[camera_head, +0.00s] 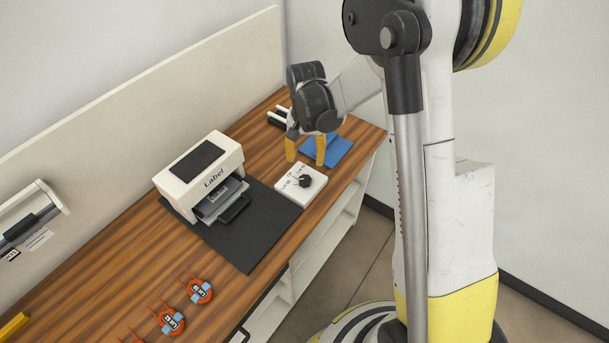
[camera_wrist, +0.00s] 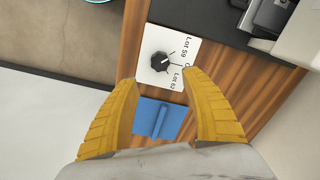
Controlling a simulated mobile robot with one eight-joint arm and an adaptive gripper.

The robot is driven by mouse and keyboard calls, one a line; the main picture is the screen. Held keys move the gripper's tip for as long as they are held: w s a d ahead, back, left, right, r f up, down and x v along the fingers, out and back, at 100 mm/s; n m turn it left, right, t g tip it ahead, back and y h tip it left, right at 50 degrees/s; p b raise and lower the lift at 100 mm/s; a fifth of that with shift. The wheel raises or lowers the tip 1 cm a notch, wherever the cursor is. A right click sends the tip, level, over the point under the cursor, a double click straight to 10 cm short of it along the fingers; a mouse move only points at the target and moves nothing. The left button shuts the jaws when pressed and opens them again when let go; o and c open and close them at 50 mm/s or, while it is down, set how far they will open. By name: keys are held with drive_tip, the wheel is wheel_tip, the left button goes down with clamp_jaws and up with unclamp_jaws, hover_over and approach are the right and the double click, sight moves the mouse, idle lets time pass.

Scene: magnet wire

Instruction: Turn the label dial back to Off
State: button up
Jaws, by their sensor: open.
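A thin line on the knob points toward the upper right there. The lettering between the two lot marks is partly cut off. My gripper (camera_head: 305,155) is open and empty above the bench, just behind the plate, its yellow fingers (camera_wrist: 165,95) apart from the knob.
A dark mat (camera_head: 250,245) lies under the printer. Several orange tagged items (camera_head: 200,291) lie at the near left. The bench's front edge is close to the plate.

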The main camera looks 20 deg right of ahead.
sight(305, 178)
wheel_tip(305, 178, down, 10)
drive_tip(key=b, duration=0.3)
drive_tip(key=c, duration=1.2)
